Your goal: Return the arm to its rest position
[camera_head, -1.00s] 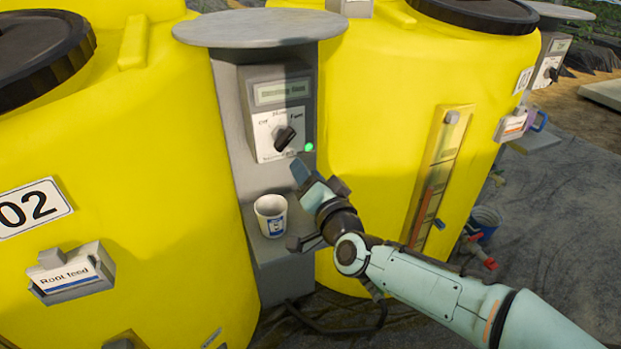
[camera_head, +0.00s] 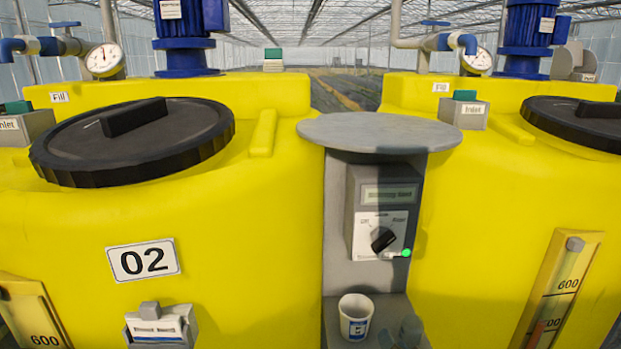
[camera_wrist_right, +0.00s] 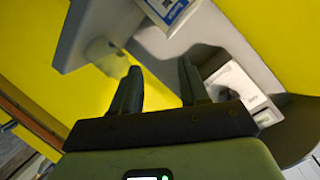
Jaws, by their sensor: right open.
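The cup stands upright on the low shelf of the grey stand (camera_head: 338,230), apart from the gripper. The rest of my right arm is out of the head view. My left gripper is in no view.
The stand carries a control box (camera_head: 382,212) with a black knob and a green light, under a round grey top (camera_head: 380,132). Yellow tanks (camera_head: 250,230) flank it closely. The left tank has a black lid (camera_head: 130,142) and an 02 label (camera_head: 143,260).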

